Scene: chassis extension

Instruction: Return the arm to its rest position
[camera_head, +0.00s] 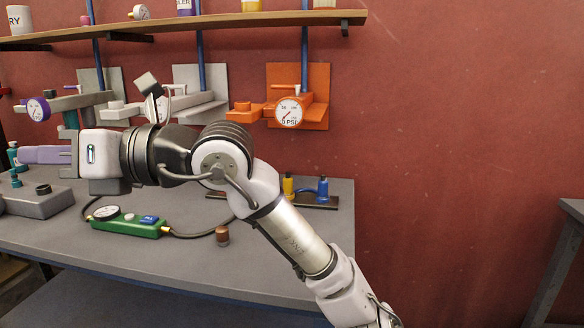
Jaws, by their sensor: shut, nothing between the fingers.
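My arm reaches in from the bottom right and bends at a dark ribbed joint above the grey workbench (290,272). My gripper (24,155) points left, at the left side of the picture. Its lavender fingers are shut with nothing visible between them. It is above the left part of the bench, in front of the wall fittings. A dark, partly hidden teal item (14,155) shows just beyond the fingertips; I cannot tell whether they touch.
An orange gauge fixture (318,90) and grey fixtures (200,80) are on the red wall, under a wooden shelf (230,22).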

